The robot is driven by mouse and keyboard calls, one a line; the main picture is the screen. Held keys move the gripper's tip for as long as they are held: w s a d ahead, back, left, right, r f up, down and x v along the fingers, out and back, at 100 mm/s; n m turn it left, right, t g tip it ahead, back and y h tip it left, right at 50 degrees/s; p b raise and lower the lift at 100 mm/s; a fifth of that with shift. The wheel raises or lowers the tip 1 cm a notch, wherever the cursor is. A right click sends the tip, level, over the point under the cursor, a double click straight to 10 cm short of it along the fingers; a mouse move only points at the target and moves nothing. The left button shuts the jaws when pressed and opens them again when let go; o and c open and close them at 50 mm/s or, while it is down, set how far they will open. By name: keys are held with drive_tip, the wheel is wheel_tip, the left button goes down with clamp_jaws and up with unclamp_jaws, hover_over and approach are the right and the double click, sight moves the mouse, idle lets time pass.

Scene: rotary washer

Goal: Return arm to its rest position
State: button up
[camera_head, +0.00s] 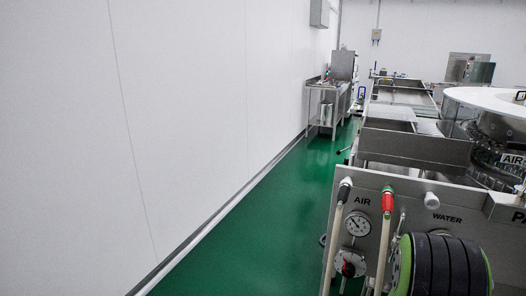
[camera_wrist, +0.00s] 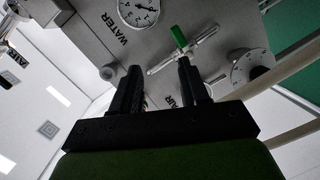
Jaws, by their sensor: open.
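My gripper (camera_wrist: 158,72) is in the wrist view, with two black fingers apart and nothing visible between them. The steel washer panel (camera_head: 400,187) is in front of it and also fills much of the wrist view (camera_wrist: 150,48), turned about. A valve with a green handle (camera_wrist: 178,37) is just beyond the right fingertip; whether they touch cannot be told. A round gauge (camera_wrist: 139,11) and a dial (camera_wrist: 250,67) are farther off. In the head view, a black and green part of my arm (camera_head: 440,266) is at the lower right, against the panel; the fingertips are hidden there.
A white wall (camera_head: 190,110) runs along the left. The green floor (camera_head: 245,245) between is clear. A steel table (camera_head: 328,87) stands farther back.

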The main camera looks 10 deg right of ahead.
drive_tip(key=s+a+r+m+g+y, duration=0.1)
drive_tip(key=s+a+r+m+y, duration=0.15)
drive_tip(key=a, duration=0.65)
drive_tip(key=s+a+r+m+g+y, duration=0.1)
drive_tip(key=a+r+m+g+y, duration=0.2)
drive_tip(key=a, duration=0.5)
drive_tip(key=s+a+r+g+y, duration=0.2)
drive_tip(key=s+a+y, duration=0.4)
drive_tip(key=s+a, duration=0.9)
wheel_tip(320, 180, up, 16)
drive_tip(key=s+d+p, duration=0.1)
drive_tip(key=p, duration=1.5)
drive_tip(key=shift+s+d+r+p, duration=0.15)
drive_tip(key=shift+d+r+p, duration=0.1)
drive_tip(key=shift+p, duration=0.15)
drive_tip(key=shift+n+h, duration=0.25)
drive_tip(key=shift+d, duration=0.1)
